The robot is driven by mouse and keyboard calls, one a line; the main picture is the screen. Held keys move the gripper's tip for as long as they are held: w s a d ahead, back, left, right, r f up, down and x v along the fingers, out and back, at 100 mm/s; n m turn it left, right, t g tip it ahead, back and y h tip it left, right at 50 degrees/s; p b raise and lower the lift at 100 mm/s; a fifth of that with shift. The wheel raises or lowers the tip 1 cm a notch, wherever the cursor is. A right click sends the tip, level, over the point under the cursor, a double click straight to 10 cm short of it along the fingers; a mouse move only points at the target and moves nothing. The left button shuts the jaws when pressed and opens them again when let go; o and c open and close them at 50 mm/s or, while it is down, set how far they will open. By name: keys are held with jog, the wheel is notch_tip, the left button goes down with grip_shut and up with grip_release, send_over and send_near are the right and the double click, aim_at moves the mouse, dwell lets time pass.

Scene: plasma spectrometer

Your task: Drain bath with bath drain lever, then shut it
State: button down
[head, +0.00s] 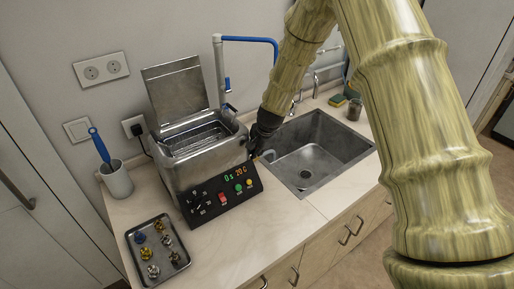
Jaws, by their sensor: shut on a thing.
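The bath (178,172) is a steel ultrasonic-type tank with its lid (176,90) raised. A wire basket (200,137) shows inside; the water level cannot be made out. Its front panel (222,194) has a lit display reading about 0 s and 20 C. My dark gripper (262,140) is at the bath's right side, beside the sink edge, and is shut on the bath drain lever. The lever is mostly hidden behind the fingers, so its angle cannot be told. A small pale part (269,155) shows just below the fingertips, over the sink's left rim.
A steel sink (312,160) lies right of the bath. A tray (163,276) with several small metal parts and a cup (117,180) with a blue-handled brush stand at left. A blue-spouted tap (220,70) rises behind. My arm covers the right side.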

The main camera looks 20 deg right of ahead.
dwell(0.5)
jog(key=c, duration=1.6)
grip_release()
jog(key=shift+o, duration=0.2)
jog(key=v, duration=1.2)
jog(key=shift+w, duration=0.1)
